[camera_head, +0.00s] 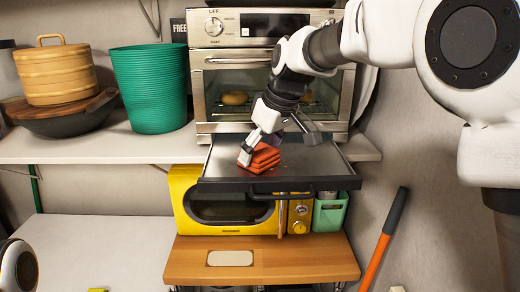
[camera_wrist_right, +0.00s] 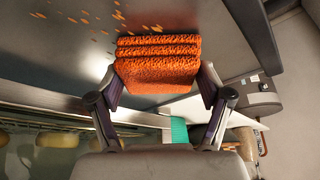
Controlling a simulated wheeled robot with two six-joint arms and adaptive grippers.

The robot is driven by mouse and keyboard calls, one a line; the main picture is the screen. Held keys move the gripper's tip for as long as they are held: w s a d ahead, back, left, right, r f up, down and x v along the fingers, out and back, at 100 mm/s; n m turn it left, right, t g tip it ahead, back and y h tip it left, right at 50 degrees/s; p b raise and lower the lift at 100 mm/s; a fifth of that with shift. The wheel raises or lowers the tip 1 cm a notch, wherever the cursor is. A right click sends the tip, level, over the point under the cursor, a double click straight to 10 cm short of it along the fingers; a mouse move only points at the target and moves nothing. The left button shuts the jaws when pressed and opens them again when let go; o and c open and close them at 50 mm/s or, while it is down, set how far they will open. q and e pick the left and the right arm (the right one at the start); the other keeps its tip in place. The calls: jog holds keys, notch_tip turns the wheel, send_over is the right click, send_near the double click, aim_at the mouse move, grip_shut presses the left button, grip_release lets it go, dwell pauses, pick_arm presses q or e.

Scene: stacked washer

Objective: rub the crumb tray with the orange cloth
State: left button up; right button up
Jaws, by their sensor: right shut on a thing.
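The crumb tray (camera_head: 330,165) is a dark flat tray with a front handle, sticking out below the steel toaster oven. The orange cloth (camera_head: 262,159), folded into a thick pad, is at the tray's left-middle. My right gripper (camera_head: 277,147) reaches down over the tray and is shut on the cloth. In the right wrist view the cloth (camera_wrist_right: 158,65) sits between the gripper's two fingers (camera_wrist_right: 160,98). Orange crumbs (camera_wrist_right: 92,20) lie scattered on the tray beside the cloth. Whether the cloth presses on the tray is hard to tell. My left gripper is not in view.
The toaster oven (camera_head: 225,59) stands behind the tray. A yellow microwave (camera_head: 185,200) and a green container (camera_head: 330,216) are below it. A green ribbed bin (camera_head: 150,90) and a bamboo steamer (camera_head: 55,75) stand on the left shelf.

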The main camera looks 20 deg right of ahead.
aim_at(276, 150)
jog(key=shift+s+d+r, duration=0.1)
jog(key=shift+s+d, duration=0.15)
jog(key=shift+d, duration=0.55)
jog(key=shift+s+d+r, duration=0.1)
jog(key=shift+s+d, duration=0.15)
jog(key=shift+d, duration=0.55)
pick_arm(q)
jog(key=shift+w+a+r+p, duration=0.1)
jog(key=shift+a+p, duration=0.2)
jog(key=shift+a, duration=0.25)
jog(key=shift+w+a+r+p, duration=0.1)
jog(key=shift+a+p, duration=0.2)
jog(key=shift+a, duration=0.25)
pick_arm(e)
jog(key=shift+s+d+r, duration=0.15)
jog(key=shift+s+d, duration=0.1)
jog(key=shift+d, duration=0.3)
